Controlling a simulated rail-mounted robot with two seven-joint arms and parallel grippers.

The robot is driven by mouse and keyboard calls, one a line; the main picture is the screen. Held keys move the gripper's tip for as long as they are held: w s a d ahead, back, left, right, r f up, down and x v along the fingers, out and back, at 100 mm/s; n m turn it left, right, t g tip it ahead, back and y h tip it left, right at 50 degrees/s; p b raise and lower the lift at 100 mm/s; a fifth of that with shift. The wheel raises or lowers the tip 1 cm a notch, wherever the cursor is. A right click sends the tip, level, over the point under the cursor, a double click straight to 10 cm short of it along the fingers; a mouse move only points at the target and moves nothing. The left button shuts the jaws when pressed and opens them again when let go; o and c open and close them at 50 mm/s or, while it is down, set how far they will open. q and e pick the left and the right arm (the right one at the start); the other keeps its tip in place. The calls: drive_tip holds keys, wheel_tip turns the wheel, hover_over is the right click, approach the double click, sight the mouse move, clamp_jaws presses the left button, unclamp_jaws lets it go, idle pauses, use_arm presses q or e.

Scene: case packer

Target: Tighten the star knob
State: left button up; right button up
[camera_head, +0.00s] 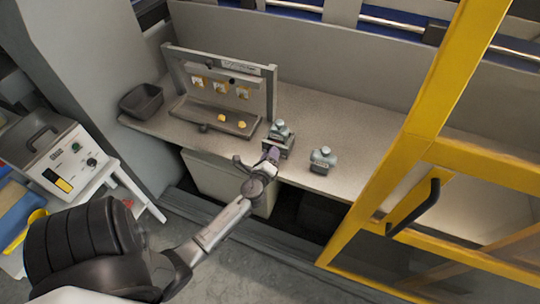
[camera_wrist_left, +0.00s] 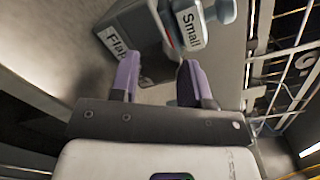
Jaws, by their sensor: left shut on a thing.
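My left gripper (camera_head: 271,155) reaches the front of a small grey block (camera_head: 284,147) on the bench. Its purple fingers (camera_wrist_left: 158,66) stand around a dark part at the block's front, most likely the star knob. That part is largely hidden by shadow and the fingers, so its star shape cannot be made out. A blue-grey piece (camera_head: 281,129) sits on the block. In the left wrist view the piece carries a "Small" label (camera_wrist_left: 189,30), and the block has a partly covered label starting "Fla" (camera_wrist_left: 117,40). My right gripper is not in view.
A similar blue-grey piece (camera_head: 323,157) stands to the right on the bench. A grey rack with a tray (camera_head: 190,113) holding yellow parts is to the left, with a dark bin (camera_head: 142,101) beyond. A yellow-framed door (camera_head: 415,150) bounds the right side.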

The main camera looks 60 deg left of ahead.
use_arm(q)
drive_tip(key=o, duration=0.9)
drive_tip(key=shift+b+v, duration=0.9)
drive_tip(key=shift+v, duration=6)
